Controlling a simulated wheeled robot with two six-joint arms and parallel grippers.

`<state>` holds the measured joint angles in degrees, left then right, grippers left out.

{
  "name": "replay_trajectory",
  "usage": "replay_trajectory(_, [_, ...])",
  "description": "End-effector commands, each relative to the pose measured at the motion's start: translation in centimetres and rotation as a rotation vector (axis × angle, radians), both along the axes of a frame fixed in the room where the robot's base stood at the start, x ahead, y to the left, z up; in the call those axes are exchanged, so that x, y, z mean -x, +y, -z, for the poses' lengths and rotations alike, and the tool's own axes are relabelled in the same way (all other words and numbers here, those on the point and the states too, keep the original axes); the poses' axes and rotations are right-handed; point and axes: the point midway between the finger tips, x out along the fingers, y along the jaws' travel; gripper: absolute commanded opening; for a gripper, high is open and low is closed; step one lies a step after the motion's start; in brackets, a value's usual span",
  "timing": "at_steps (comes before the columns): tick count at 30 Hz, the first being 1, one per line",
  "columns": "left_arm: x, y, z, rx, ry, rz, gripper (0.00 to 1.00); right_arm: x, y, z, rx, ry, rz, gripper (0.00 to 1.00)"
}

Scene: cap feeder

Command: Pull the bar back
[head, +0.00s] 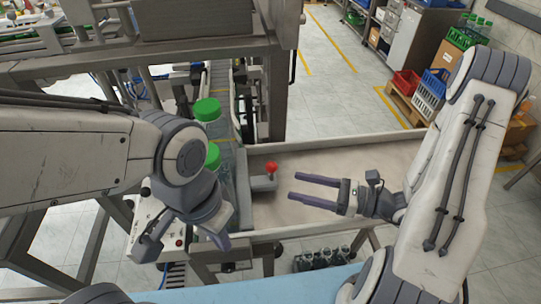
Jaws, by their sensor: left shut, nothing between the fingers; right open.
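A small grey metal bar (263,182) with a red ball knob (271,167) stands at the left end of a pale tray-like table (320,155). My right gripper (291,188) comes in from the right, open and empty. Its two purple fingers point left at the bar, with their tips a short gap to the right of it. My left gripper (222,243) is shut and empty, pointing down at the lower left, beside the bottles and near the tray's front rim. My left wrist hides part of the conveyor and bottles behind it.
A grey machine frame (225,40) rises behind. Several dark bottles (322,259) stand below the tray's front rim.

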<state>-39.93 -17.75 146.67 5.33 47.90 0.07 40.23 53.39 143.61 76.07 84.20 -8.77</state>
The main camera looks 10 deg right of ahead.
Motion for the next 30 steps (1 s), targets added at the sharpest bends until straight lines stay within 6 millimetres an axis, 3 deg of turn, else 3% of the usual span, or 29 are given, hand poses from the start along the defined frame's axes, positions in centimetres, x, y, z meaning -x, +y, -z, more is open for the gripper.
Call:
replay_trajectory(3, [0.0,0.0,-0.5,0.0,0.0,0.0,0.0,-1.1,-1.9,0.4,-0.045,0.034,0.125,0.69])
replay_trajectory(7, [0.0,0.0,-0.7,0.0,0.0,0.0,0.0,-1.6,-1.8,0.5,-0.056,0.04,0.154,0.69])
replay_trajectory(22, [0.0,0.0,-3.4,0.0,0.0,-0.002,0.0,-5.6,4.6,0.3,-0.052,0.039,0.142,0.69])
replay_trajectory(30, [0.0,0.0,-4.1,0.0,0.0,-0.001,0.0,-7.0,6.3,0.5,-0.052,0.037,0.148,0.69])
